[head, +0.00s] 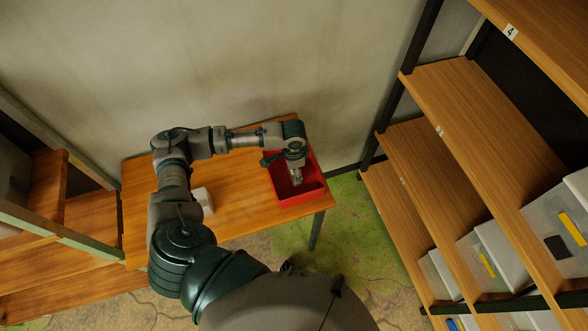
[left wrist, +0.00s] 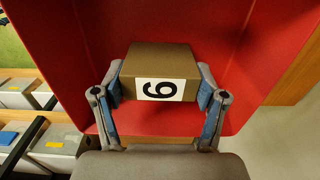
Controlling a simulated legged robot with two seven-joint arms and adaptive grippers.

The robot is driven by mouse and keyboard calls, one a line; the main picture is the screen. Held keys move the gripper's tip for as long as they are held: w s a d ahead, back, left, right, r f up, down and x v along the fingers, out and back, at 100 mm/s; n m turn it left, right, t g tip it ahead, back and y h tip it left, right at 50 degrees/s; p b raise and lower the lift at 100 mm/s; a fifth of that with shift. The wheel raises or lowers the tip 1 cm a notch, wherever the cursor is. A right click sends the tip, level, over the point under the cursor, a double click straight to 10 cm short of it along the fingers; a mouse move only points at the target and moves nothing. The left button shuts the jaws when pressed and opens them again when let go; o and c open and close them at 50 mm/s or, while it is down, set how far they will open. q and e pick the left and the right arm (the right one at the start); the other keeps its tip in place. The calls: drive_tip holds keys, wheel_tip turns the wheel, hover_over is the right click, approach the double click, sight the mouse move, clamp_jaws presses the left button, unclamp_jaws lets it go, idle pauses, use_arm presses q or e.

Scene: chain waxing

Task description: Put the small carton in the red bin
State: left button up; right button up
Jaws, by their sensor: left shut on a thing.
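The small carton (left wrist: 160,60) is a brown box with a white label and a black numeral. In the left wrist view it sits between the two fingers of my left gripper (left wrist: 160,98), which is shut on it. Red surfaces of the bin (left wrist: 215,25) surround the carton there. In the head view the red bin (head: 313,190) stands at the right end of the wooden table, and my left gripper (head: 296,178) points down into it. The carton is hard to make out in the head view. I cannot tell whether it touches the bin floor. My right gripper is not in view.
A white box (head: 203,199) stands on the wooden table (head: 235,205), partly beside my arm. Shelving with several clear containers (head: 494,250) rises at the right. Another wooden shelf (head: 62,245) is at the left. The table between the white box and bin is clear.

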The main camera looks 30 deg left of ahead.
use_arm(q)
drive_tip(key=shift+a, duration=0.2)
drive_tip(key=o, duration=1)
drive_tip(key=shift+a+f, duration=0.1)
drive_tip(key=shift+o, duration=0.7)
drive_tip(key=shift+a, duration=0.1)
drive_tip(key=shift+d, duration=0.3)
wheel_tip(320, 180, up, 3)
drive_tip(key=shift+w+f, duration=0.1)
drive_tip(key=shift+f, duration=0.05)
wheel_tip(320, 180, up, 4)
drive_tip(key=shift+f+p, duration=0.15)
drive_tip(key=shift+p, duration=0.3)
wheel_tip(320, 180, up, 5)
drive_tip(key=shift+a+f, duration=0.15)
drive_tip(key=shift+f, duration=0.05)
drive_tip(key=shift+r, duration=0.6)
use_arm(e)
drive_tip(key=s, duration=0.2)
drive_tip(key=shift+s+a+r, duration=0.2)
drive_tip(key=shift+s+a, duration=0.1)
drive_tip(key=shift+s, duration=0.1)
